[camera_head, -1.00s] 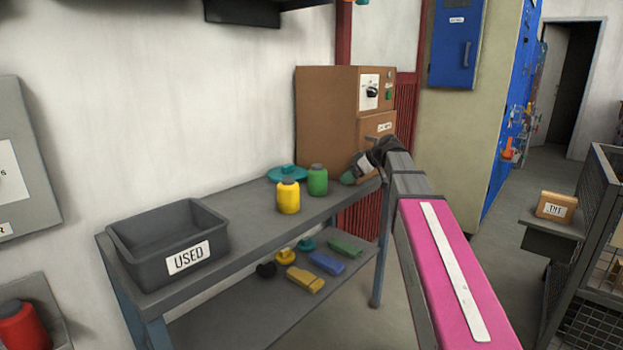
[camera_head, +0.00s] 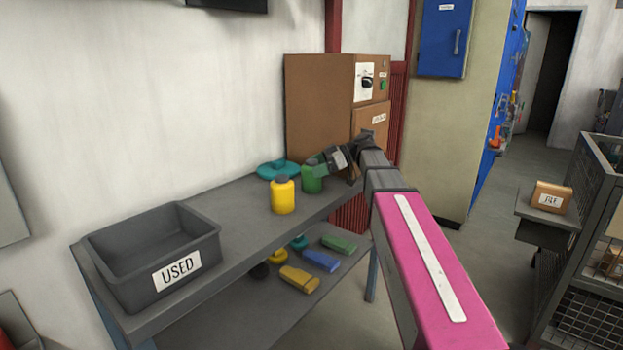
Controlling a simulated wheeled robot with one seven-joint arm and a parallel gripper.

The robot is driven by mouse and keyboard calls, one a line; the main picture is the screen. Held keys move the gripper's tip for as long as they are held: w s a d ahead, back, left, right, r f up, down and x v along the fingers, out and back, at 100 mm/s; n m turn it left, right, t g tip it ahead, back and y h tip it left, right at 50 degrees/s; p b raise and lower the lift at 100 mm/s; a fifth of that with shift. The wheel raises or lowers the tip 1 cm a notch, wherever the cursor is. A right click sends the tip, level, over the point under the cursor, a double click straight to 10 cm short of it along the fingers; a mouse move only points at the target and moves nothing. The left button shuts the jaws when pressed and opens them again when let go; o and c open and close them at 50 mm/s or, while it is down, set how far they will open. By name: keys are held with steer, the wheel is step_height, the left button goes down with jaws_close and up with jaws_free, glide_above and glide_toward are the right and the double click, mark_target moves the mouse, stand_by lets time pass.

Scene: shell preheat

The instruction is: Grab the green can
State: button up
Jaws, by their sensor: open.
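The green can (camera_head: 312,180) stands upright on the grey bench top, just right of a yellow can (camera_head: 283,196). My gripper (camera_head: 321,168) is at the end of my pink arm, at the upper right side of the green can. It overlaps part of the can in this view. The jaws are open; I cannot tell whether the can is between the fingers or whether they touch it.
A teal lid-like object (camera_head: 278,169) lies behind the cans. A grey bin labelled USED (camera_head: 195,236) stands on the bench's left end. Yellow, blue and green pieces lie on the lower shelf.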

steer(key=shift+x, duration=1.15)
steer(key=c, duration=1.1)
steer(key=shift+c, duration=0.2)
